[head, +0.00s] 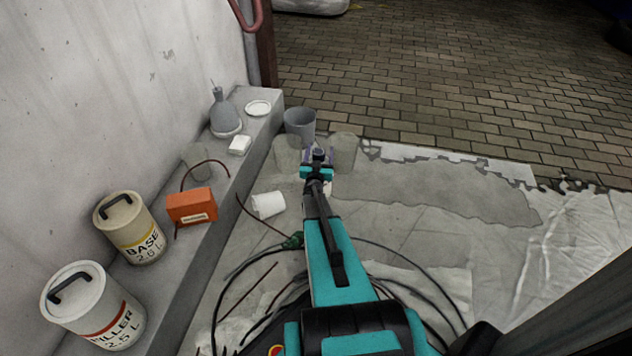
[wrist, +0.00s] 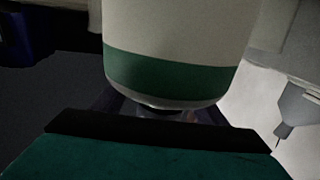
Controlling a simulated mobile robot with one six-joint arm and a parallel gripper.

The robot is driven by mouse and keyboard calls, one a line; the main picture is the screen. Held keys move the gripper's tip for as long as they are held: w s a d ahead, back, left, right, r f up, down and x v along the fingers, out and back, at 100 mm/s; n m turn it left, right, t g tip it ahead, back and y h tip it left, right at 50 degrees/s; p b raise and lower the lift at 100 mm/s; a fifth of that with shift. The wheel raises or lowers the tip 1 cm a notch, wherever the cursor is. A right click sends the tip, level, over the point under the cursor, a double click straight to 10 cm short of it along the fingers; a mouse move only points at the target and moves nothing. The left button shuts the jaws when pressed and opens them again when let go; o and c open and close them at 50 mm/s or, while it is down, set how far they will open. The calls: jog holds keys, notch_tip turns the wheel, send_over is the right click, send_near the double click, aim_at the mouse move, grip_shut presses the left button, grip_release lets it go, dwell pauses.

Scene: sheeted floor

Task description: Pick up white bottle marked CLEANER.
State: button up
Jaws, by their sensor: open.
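A white bottle-like container with a dark green band (wrist: 175,78) fills the upper middle of the wrist view, very close to the camera. No lettering shows on it, so I cannot read whether it is marked CLEANER. My gripper (head: 319,155) is open at the far end of my arm in the head view, just in front of a grey bucket. There the gripper and arm hide most of the container. In the wrist view the container covers the fingertips, so I cannot tell whether they touch it.
The grey bucket (head: 300,122) stands beyond my gripper. A white cup-like thing (head: 268,205) lies left of my arm. The ledge holds an orange box (head: 191,206), a BASE can (head: 129,228), a FILLER can (head: 92,306) and a grey funnel-shaped thing (head: 224,112). Sheeting (head: 455,190) covers the right floor.

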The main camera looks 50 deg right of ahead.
dwell(0.4)
grip_shut()
